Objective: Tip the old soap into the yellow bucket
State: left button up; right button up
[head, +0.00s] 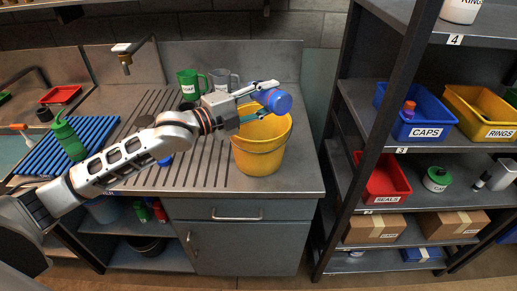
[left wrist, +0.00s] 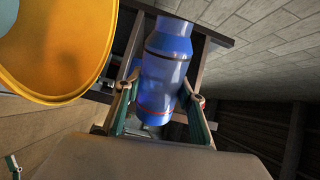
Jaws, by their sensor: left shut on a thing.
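My left gripper (head: 264,101) reaches in from the left and is shut on a blue bottle (head: 279,103). The left wrist view shows the blue bottle (left wrist: 166,75) between the two fingers of the left gripper (left wrist: 163,108). The bottle is tilted well over, above the right part of the yellow bucket (head: 259,162). The bucket stands on the steel drainer; its orange-yellow rim shows in the left wrist view (left wrist: 97,70). The bottle's mouth and any soap are hidden, so I cannot tell whether anything pours. My right gripper is not in view.
Green (head: 187,84) and grey (head: 222,80) mugs stand behind the bucket. A green bottle (head: 68,139) stands on a blue rack at left. The shelf unit (head: 341,130) rises right of the counter (head: 303,60). The counter behind the bucket has free room.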

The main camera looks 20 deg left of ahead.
aim_at(282, 99)
pick_arm(q)
jog(key=m, duration=0.3)
jog(key=shift+s+d+r, duration=0.15)
jog(key=shift+d+r, duration=0.05)
jog(key=shift+r, duration=0.1)
jog(key=m, duration=0.2)
jog(key=s+d+m, duration=0.1)
jog(key=d+r+m, duration=0.1)
jog(key=m, duration=0.1)
jog(key=shift+s+m, duration=0.3)
jog(key=m, duration=0.2)
jog(key=s+d+r+m, duration=0.1)
jog(key=m, duration=0.1)
jog(key=d+m, duration=0.1)
jog(key=m, duration=0.1)
jog(key=shift+s+r, duration=0.15)
jog(key=shift+s, duration=0.2)
jog(key=m, duration=0.1)
jog(key=d+m, duration=0.1)
jog(key=m, duration=0.1)
jog(key=s+m, duration=0.1)
jog(key=shift+s+d+r+m, duration=0.1)
jog(key=shift+d+r+m, duration=0.1)
jog(key=shift+r+m, duration=0.1)
